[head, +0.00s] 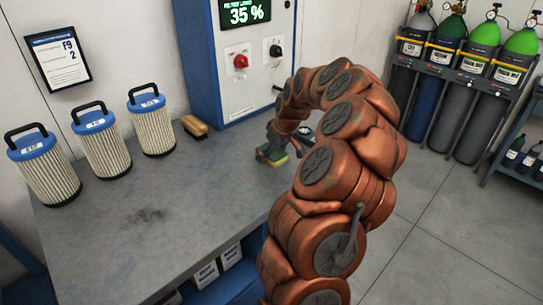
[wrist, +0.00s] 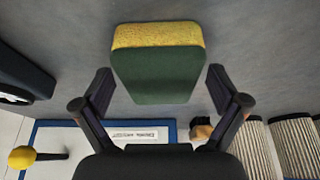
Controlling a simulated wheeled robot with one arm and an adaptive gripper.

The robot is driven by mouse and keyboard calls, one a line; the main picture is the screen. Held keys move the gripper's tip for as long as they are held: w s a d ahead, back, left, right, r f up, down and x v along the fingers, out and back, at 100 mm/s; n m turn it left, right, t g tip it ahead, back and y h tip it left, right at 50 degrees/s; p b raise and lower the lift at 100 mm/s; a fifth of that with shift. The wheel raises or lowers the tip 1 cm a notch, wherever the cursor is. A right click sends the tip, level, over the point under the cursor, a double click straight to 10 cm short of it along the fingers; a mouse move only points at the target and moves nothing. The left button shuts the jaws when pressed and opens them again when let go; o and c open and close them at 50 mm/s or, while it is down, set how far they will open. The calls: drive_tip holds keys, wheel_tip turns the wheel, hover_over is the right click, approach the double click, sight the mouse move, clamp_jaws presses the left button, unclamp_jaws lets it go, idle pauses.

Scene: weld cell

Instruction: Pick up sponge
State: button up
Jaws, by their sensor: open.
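The sponge (wrist: 158,72) has a yellow layer and a dark green layer. It is on the grey bench top (head: 150,235), and in the head view the sponge (head: 273,157) shows small near the bench's right side, partly hidden by my gripper. My gripper (wrist: 159,82) is open, with one dark finger on each side of the sponge in the wrist view. A gap shows between each fingertip and the sponge. I cannot tell how far the fingertips are above the bench.
Several pleated filters with blue caps (head: 100,145) stand at the bench's left. A brush (head: 194,127) lies near the wall. A blue and grey cabinet (head: 245,75) with knobs stands behind. Gas cylinders (head: 443,90) stand at the right. The bench's front middle is clear.

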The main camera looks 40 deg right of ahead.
sight(272, 151)
drive_tip(key=shift+c, duration=0.4)
drive_tip(key=c, duration=0.7)
drive_tip(key=shift+c, duration=0.4)
drive_tip(key=shift+r, duration=0.1)
drive_tip(key=shift+r+p, duration=0.3)
drive_tip(key=shift+p, duration=0.4)
drive_tip(key=shift+w+r+b, duration=0.1)
drive_tip(key=shift+b, duration=0.3)
drive_tip(key=shift+r+b, duration=0.6)
drive_tip(key=shift+r, duration=0.9)
drive_tip(key=s+a+b, duration=0.1)
drive_tip(key=s, duration=0.4)
drive_tip(key=s+a+r+b, duration=0.1)
drive_tip(key=s+a+b, duration=0.1)
drive_tip(key=s, duration=0.3)
drive_tip(key=s+a+b, duration=0.1)
drive_tip(key=s+a, duration=0.1)
drive_tip(key=s, duration=0.3)
drive_tip(key=shift+s+a+r+b, duration=0.1)
drive_tip(key=shift+r+b, duration=0.15)
drive_tip(key=shift+b, duration=0.15)
